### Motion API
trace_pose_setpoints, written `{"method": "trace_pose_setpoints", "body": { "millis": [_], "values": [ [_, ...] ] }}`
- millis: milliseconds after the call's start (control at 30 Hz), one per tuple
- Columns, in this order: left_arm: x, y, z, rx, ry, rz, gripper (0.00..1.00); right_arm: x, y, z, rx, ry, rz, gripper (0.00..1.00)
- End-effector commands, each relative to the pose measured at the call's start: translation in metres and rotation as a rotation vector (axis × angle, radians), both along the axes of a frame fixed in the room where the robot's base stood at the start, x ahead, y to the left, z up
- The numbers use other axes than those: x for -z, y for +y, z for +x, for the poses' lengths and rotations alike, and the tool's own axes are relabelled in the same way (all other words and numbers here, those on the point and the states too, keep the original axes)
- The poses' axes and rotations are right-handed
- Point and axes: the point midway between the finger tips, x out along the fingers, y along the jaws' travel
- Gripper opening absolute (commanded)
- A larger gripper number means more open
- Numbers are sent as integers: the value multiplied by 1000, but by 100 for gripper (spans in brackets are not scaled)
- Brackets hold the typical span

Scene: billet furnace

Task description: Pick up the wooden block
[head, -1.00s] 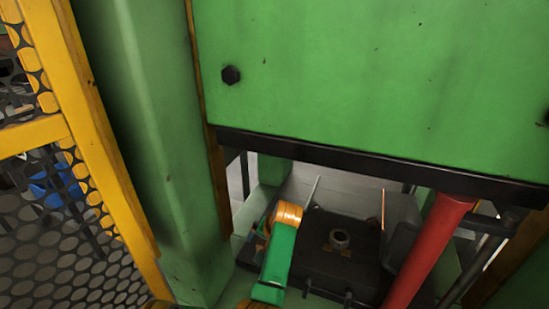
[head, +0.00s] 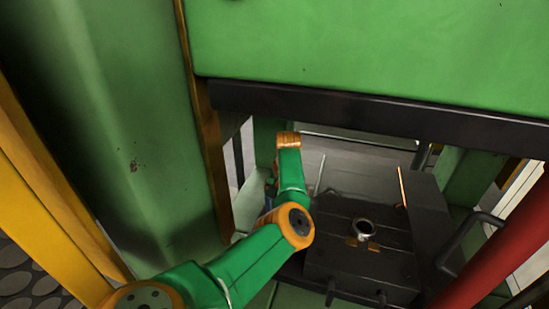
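No wooden block can be made out in the head view. My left arm comes in from the lower left and reaches into the opening under the large green machine part. Its far end is at the back left of the opening, and the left gripper itself cannot be made out. My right gripper does not show. A dark metal block (head: 360,258) sits in the opening, with a small metal ring (head: 363,228) on top.
A green machine housing (head: 370,45) with a black lower edge (head: 370,110) hangs over the opening. A red cylinder (head: 505,250) slants at right. A black handle (head: 462,240) is near it.

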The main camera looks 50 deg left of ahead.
Motion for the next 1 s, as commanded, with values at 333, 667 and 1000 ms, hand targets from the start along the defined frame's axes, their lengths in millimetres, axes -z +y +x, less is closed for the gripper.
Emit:
{"method": "trace_pose_setpoints", "body": {
  "millis": [333,667,1000],
  "values": [
    [50,1,-2,0,1,-2,100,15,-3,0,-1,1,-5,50],
    [80,2,-2,0,-2,0,100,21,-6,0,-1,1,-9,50],
    [80,2,-2,0,-2,0,30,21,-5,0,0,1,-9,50]
  ]
}}
